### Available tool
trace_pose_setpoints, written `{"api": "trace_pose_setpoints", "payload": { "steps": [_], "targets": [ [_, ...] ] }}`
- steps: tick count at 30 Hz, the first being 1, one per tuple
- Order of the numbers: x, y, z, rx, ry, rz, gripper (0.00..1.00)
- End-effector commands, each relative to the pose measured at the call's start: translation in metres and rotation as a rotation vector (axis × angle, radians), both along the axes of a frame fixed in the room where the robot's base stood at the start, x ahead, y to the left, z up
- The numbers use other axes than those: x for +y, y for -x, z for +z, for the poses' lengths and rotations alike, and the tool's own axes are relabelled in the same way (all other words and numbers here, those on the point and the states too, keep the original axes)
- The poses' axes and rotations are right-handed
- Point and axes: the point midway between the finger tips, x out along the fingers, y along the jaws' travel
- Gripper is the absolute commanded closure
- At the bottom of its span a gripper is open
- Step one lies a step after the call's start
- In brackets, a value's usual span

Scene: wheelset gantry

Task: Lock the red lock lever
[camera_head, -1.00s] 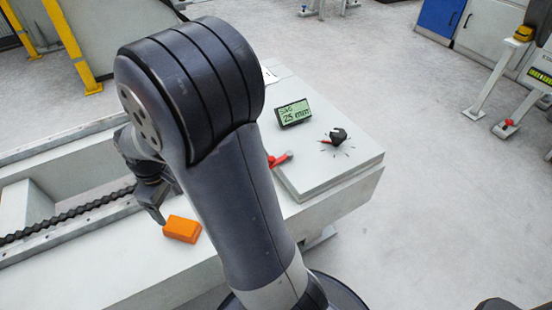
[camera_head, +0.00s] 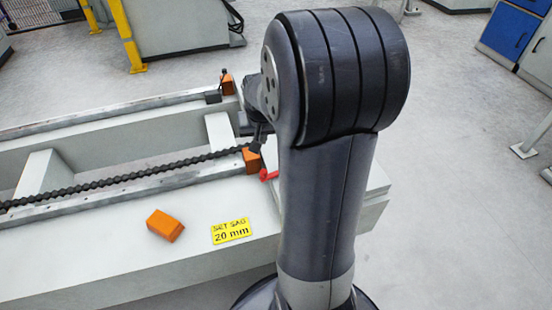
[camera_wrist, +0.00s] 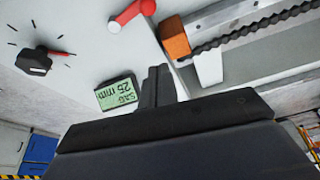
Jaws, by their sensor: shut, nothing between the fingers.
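The red lock lever (camera_wrist: 128,16) shows at the top of the wrist view, with a grey round end, on a pale panel beside an orange block (camera_wrist: 174,38) at the chain's end. In the head view only a small red part of the lever (camera_head: 268,175) shows left of my arm. My gripper (camera_wrist: 157,74) is shut and empty; in the wrist view its fingertips appear below the lever, apart from it. In the head view my gripper (camera_head: 257,138) is a dark shape near the chain's end, partly hidden by my arm.
The wrist view shows a display (camera_wrist: 117,93) reading 25 mm and a black knob (camera_wrist: 35,60) with a red pointer. A loose orange block (camera_head: 165,225) and a yellow sign (camera_head: 231,231) reading "SET SAG 20 mm" lie on the bench. The black chain (camera_head: 130,176) runs along the gantry.

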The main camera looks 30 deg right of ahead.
Motion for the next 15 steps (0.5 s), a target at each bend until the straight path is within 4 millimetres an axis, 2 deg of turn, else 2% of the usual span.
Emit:
{"api": "trace_pose_setpoints", "payload": {
  "steps": [10, 15],
  "targets": [
    [0.0, -0.001, -0.003, 0.001, 0.0, 0.002, 1.0],
    [-0.002, -0.006, -0.023, 0.004, -0.001, 0.002, 1.0]
  ]
}}
